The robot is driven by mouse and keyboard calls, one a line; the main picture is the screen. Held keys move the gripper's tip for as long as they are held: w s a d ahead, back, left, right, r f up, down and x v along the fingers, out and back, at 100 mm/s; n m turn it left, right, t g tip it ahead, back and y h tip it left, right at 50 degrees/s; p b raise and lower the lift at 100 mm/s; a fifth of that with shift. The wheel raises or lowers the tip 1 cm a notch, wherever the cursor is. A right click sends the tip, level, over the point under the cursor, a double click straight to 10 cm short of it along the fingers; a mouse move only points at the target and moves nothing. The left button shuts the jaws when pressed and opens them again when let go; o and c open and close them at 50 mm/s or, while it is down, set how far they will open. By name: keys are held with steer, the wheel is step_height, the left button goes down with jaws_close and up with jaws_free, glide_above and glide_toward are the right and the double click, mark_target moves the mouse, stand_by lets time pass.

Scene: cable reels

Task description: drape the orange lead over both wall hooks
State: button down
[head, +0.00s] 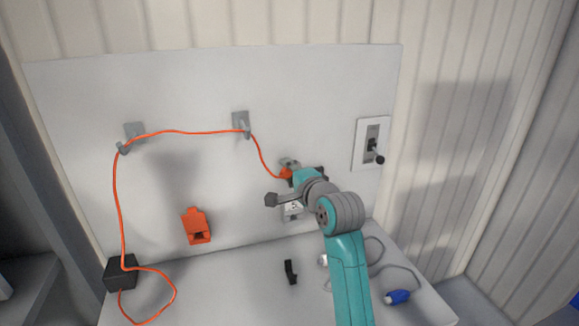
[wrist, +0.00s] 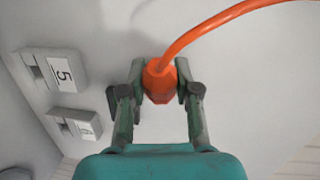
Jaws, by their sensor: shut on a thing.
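The orange lead (head: 185,132) rises from a black box (head: 121,273) at the lower left. It passes over the left wall hook (head: 123,148), runs almost level to the right wall hook (head: 244,128) and lies over that too. From there it drops right to my gripper (head: 288,173). In the wrist view, my gripper (wrist: 160,88) is shut on the lead's orange plug (wrist: 159,84), with a finger on each side. The lead leaves the plug toward the upper right there. A loop of the lead lies on the bench by the box.
Sockets labelled 5 (wrist: 62,72) and 4 (wrist: 82,127) sit left in the wrist view. An orange bracket (head: 196,227) is low on the panel. A lever switch (head: 372,146) is at right. A black piece (head: 290,272) and a blue plug (head: 397,297) lie on the bench (head: 225,290).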

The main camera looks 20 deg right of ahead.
stand_by(0.3)
steer(key=shift+c, duration=1)
jaws_free()
steer(key=s, duration=1)
stand_by(0.5)
stand_by(0.4)
